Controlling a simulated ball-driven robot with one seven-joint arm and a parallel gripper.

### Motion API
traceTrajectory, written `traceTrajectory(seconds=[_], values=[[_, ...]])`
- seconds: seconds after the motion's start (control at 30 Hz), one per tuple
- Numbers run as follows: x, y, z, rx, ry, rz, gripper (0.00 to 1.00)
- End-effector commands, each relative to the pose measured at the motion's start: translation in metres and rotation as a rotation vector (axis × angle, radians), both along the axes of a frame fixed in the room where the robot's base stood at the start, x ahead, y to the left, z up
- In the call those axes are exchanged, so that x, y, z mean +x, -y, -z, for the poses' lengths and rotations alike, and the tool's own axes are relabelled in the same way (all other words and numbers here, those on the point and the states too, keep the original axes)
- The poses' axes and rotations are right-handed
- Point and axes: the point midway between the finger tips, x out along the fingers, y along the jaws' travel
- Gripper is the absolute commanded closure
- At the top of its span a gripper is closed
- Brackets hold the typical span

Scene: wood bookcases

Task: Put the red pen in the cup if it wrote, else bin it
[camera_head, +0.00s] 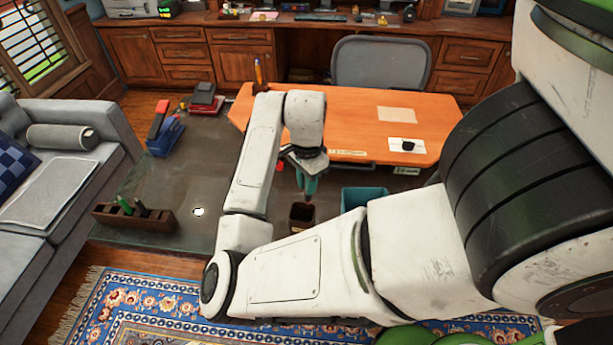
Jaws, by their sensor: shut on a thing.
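My gripper (308,190) points down with teal fingers, just above a small dark brown open cup (301,218). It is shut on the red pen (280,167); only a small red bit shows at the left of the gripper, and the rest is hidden. A teal open bin (362,194) stands just right of the cup, partly hidden by my arm. A white sheet (396,141) with a black patch lies on the orange desk top; I cannot tell whether any red mark is on it.
The orange desk top (350,105) has another paper (397,114) and an upright pen-like thing at its left end. On the grey table are a brown rack (135,217), a blue-and-red stapler (164,130) and a dark-red punch (205,98). A grey chair (381,62) stands behind.

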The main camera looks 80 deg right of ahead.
Motion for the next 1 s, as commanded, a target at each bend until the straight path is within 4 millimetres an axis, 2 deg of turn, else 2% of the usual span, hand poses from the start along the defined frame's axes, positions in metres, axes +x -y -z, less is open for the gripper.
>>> traceTrajectory(seconds=[0.6,1.0], values=[[0.0,0.0,0.06,0.001,0.001,-0.003,1.0],[0.001,0.0,0.083,-0.001,0.001,-0.003,1.0]])
